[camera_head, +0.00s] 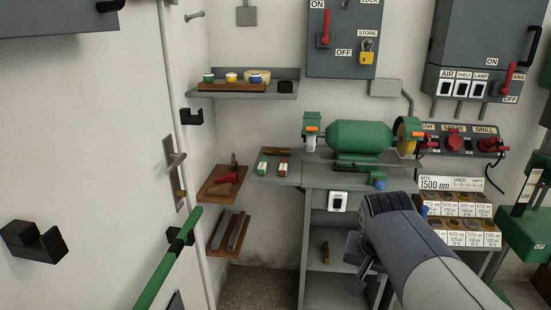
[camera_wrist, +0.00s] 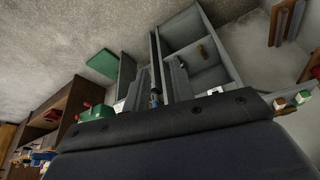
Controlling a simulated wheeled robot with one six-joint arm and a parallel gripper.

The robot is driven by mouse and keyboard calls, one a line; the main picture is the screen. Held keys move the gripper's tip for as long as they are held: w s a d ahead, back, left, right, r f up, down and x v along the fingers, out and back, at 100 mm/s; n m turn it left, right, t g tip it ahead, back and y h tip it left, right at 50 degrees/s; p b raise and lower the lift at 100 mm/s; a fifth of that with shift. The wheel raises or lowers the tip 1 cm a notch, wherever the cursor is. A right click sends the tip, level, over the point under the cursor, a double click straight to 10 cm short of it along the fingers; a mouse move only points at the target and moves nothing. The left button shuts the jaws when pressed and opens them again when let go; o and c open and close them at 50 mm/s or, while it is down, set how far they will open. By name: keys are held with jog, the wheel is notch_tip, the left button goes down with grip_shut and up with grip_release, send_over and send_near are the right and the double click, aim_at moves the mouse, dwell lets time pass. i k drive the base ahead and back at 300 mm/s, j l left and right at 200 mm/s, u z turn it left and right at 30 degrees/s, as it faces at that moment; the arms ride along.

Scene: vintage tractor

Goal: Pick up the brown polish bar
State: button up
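The brown polish bar (camera_head: 283,169) is a small brown block with a white label. It lies on the left end of the grey bench (camera_head: 316,178), just right of a similar green bar (camera_head: 263,168). In the wrist view, the brown bar (camera_wrist: 280,103) appears small at the right edge, with the green one beside it. My gripper (camera_head: 354,266) is below and right of the bars, in front of the bench's lower cabinet, partly hidden by my arm. Its two fingers (camera_wrist: 160,84) are apart with nothing held between them.
A green bench grinder (camera_head: 360,136) stands on the bench behind and right of the bars. Wooden wall shelves (camera_head: 222,184) hang at left. A dark brown block (camera_head: 278,151) lies behind the bars. A label rack (camera_head: 462,223) stands at right. A door with a green bar (camera_head: 154,276) is at left.

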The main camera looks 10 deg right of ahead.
aim_at(282, 171)
jog(key=i+l+u, duration=0.15)
jog(key=i, duration=0.3)
jog(key=i+l+u, duration=0.2)
jog(key=i, duration=0.25)
jog(key=i+l+u, duration=0.15)
jog(key=i, duration=0.3)
jog(key=i+l+u, duration=0.2)
jog(key=i, duration=0.25)
